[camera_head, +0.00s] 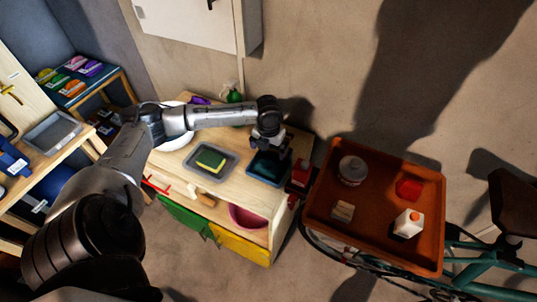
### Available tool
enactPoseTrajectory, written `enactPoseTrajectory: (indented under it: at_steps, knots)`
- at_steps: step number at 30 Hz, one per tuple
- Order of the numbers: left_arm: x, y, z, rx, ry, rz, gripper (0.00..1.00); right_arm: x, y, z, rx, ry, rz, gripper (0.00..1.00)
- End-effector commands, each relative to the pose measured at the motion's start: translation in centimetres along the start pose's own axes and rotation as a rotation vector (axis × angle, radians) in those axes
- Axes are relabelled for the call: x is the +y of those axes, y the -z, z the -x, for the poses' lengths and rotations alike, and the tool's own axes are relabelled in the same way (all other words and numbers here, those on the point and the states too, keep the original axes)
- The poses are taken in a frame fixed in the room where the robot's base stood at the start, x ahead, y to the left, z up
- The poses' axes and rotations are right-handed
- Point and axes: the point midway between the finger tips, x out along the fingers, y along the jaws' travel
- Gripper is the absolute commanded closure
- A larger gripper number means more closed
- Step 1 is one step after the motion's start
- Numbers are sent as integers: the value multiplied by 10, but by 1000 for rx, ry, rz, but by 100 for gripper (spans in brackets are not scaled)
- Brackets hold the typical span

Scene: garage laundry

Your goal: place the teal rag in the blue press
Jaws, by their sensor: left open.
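My left arm reaches across the wooden bench. Its gripper (275,153) points down over a dark teal, flat square thing (266,171) at the bench's right end. The gripper is open. I cannot tell whether this square is the teal rag, a tray, or a rag in a tray, nor whether the fingers touch it. A blue device (12,161) stands on the left workbench, partly cut off by the frame; it may be the blue press. My right gripper is out of view.
A grey tray (190,163) with a yellow-green sponge (211,159) lies mid-bench. A red object (301,173) is beside the teal square. An orange crate (375,247) with several items sits on a bicycle at right. A white cabinet (190,20) hangs above.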

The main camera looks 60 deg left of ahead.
Motion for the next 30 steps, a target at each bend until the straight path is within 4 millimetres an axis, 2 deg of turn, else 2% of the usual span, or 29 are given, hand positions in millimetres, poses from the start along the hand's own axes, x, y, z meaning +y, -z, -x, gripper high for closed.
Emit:
enactPoseTrajectory:
  at_steps: [3,12,26,30]
  knots:
    - [0,-1,24,-3,0,0,1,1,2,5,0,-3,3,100]
    - [0,0,58,0,-1,0,1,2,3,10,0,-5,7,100]
    - [0,0,65,1,0,0,1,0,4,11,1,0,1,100]
    - [-8,8,56,7,9,19,1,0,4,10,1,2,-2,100]
